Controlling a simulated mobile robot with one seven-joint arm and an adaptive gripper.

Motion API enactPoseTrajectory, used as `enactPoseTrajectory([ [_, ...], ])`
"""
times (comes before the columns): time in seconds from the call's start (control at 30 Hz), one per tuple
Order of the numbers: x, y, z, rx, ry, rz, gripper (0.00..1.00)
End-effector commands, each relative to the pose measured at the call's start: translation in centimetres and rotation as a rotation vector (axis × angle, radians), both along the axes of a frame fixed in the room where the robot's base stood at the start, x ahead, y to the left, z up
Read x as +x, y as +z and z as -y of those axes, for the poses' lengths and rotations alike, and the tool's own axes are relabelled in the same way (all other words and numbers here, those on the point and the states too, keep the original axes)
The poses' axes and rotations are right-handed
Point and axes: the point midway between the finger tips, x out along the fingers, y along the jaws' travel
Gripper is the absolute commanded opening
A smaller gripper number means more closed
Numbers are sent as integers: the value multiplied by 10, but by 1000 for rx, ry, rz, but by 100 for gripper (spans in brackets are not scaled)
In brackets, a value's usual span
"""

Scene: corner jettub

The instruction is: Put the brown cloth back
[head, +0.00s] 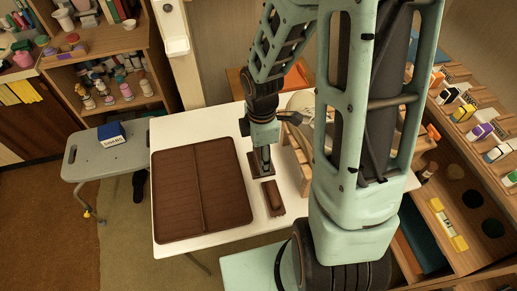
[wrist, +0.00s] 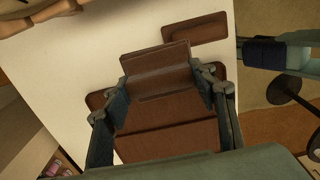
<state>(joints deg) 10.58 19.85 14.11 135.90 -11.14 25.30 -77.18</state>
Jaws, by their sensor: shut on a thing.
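My gripper (wrist: 160,82) is shut on a brown piece, taken as the brown cloth (wrist: 168,138), which spans the space between the two fingers in the wrist view. In the head view my gripper (head: 265,158) points down over the white table, just right of the large brown two-panel mat (head: 180,190).
A second small brown tray-like piece (head: 272,198) lies apart on the table and also shows in the wrist view (wrist: 195,33). A wooden rack (head: 296,160) stands close on the right. A grey stool (head: 95,160) carries a blue and white box (head: 111,134). Shelves flank the table.

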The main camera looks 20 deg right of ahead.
Motion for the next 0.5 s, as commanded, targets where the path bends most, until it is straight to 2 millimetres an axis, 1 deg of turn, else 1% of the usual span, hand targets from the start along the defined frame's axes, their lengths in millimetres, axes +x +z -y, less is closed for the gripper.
enactPoseTrajectory([
  [0.03,11,-6,1,1,0,-2,26],
  [0.27,56,-26,7,0,1,-2,26],
  [0.5,85,-61,10,0,1,-3,26],
])
